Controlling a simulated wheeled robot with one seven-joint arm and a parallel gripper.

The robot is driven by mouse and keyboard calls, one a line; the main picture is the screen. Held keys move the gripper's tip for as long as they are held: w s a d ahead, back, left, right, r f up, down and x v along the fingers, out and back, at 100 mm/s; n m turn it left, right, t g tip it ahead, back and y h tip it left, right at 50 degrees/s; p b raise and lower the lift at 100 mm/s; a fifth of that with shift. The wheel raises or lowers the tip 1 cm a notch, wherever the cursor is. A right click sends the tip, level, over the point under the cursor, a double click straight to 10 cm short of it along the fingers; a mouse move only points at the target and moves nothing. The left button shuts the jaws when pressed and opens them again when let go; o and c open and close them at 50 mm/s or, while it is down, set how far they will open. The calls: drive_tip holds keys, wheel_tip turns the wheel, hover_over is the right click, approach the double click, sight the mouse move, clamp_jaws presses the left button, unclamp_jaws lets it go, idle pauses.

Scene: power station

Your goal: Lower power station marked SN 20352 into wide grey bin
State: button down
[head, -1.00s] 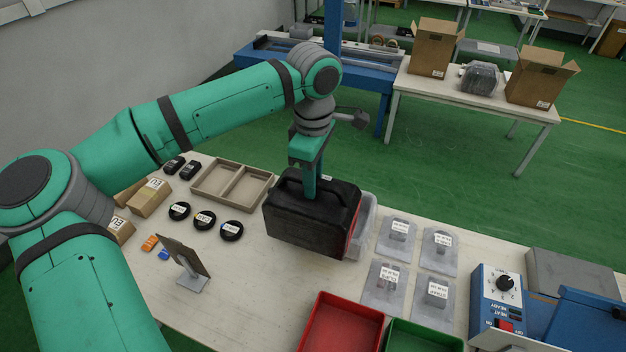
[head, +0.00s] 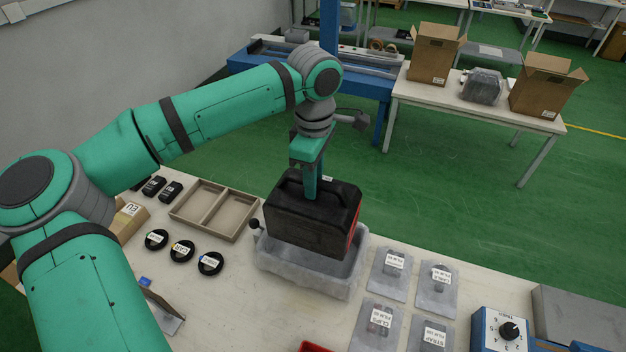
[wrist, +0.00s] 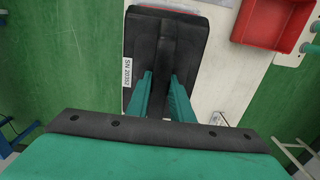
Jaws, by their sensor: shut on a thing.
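The power station (head: 310,222) is a black box with a top handle and a red end. In the wrist view its label (wrist: 127,73) reads SN 20352. My gripper (head: 311,190) is shut on its handle from above; the fingers also show in the wrist view (wrist: 163,97). The wide grey bin (head: 305,277) stands on the table directly below and behind the power station, its front wall and right side in sight. The power station hangs upright over the bin; its lower edge overlaps the opening, and I cannot tell whether it touches the floor of the bin, which is mostly hidden.
A beige two-part tray (head: 214,211) and several black tape rolls (head: 182,251) lie to the left. Clear packs with labels (head: 389,262) lie close to the right. A red bin (wrist: 272,22) shows in the wrist view. A tablet stand (head: 165,305) is at front left.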

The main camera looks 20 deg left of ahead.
drive_tip(key=shift+f, duration=5.85)
drive_tip(key=shift+w+f, duration=0.1)
drive_tip(key=shift+f, duration=0.15)
drive_tip(key=c, duration=1.5)
unclamp_jaws()
drive_tip(key=shift+s+f, duration=0.15)
drive_tip(key=shift+s, duration=0.05)
drive_tip(key=shift+w+r, duration=0.1)
drive_tip(key=shift+r, duration=0.65)
drive_tip(key=shift+d+r, duration=0.1)
drive_tip(key=shift+r, duration=10.25)
